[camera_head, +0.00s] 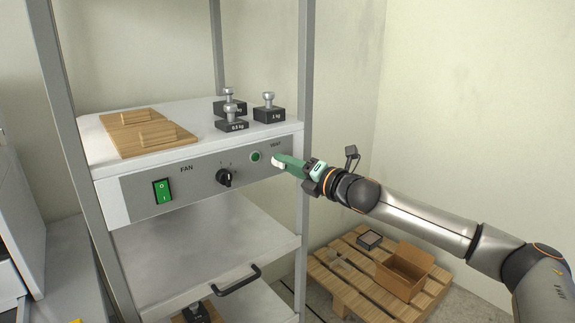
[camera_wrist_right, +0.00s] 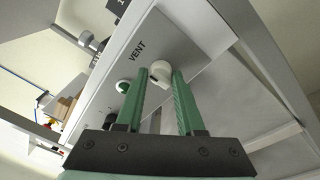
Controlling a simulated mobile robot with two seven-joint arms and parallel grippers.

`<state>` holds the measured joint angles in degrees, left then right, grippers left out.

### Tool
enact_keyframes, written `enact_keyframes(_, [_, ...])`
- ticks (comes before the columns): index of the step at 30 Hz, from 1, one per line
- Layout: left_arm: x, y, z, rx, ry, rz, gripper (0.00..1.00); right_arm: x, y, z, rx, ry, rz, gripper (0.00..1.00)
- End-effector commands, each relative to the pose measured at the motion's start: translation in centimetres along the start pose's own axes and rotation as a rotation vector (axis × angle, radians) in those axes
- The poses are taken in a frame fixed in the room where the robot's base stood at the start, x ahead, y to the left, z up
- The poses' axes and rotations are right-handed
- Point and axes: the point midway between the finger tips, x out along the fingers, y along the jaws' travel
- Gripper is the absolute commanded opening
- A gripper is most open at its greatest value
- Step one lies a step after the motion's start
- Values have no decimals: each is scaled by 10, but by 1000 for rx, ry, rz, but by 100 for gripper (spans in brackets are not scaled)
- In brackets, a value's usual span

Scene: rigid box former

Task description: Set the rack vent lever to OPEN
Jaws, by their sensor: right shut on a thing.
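The vent lever is a small cream-white knob (camera_wrist_right: 160,72) beside the VENT label on the grey control panel (camera_head: 205,179). In the head view a pale bit of the lever (camera_head: 277,161) shows at the panel's right end. My right gripper (camera_head: 283,160) reaches it from the right. In the right wrist view the green fingers of my right gripper (camera_wrist_right: 160,78) stand on either side of the lever, shut on it. The fingers partly cover the lever, and no OPEN marking is legible. My left gripper is not in view.
The panel also carries a green indicator (camera_head: 255,156), a black fan knob (camera_head: 224,177) and a green rocker switch (camera_head: 162,190). Several black weights (camera_head: 268,112) and wooden boards (camera_head: 150,138) sit on top. A rack post (camera_head: 304,200) stands close to my right gripper. A pallet (camera_head: 350,290) holds an open carton (camera_head: 404,270).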

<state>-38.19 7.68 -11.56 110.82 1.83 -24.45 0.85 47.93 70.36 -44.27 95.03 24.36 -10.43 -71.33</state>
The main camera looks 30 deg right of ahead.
Motion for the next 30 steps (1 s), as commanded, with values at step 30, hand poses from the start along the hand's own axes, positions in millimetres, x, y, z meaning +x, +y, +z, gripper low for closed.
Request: enact_keyframes(30, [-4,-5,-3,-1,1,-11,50,0,-4,-2,536,-30,39,0])
